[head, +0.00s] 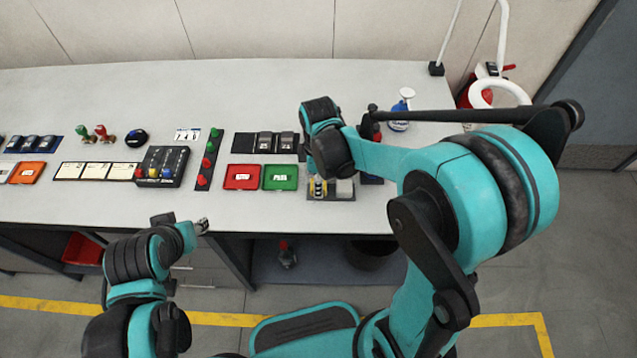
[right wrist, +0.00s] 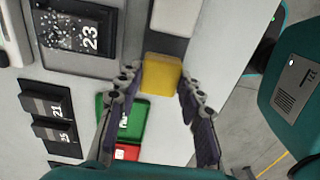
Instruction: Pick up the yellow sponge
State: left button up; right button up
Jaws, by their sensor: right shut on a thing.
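The yellow sponge (right wrist: 162,74) is a small block between the fingertips of my right gripper (right wrist: 160,88) in the right wrist view. The fingers are shut on its two sides. I cannot tell whether it still touches the surface under it. In the head view my right arm hides most of that gripper, and only a bit of yellow shows below the wrist. My left gripper (head: 201,226) is near the bench's front edge, apart from the objects, and its finger opening is too small to judge.
On the grey bench (head: 90,90), a red tray (head: 242,177) and a green tray (head: 280,177) lie left of my right wrist. A switch box (head: 163,167) and a strip of red and green buttons (head: 209,158) are further left. A spray bottle (head: 400,112) stands behind.

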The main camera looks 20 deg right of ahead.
notch_tip(320, 180, up, 3)
jog(key=shift+r+p, duration=0.1)
jog(key=shift+p, duration=0.6)
jog(key=s+d+r+p, duration=0.4)
jog(key=s+d+r, duration=0.3)
jog(key=s+d, duration=0.1)
jog(key=shift+s, duration=0.3)
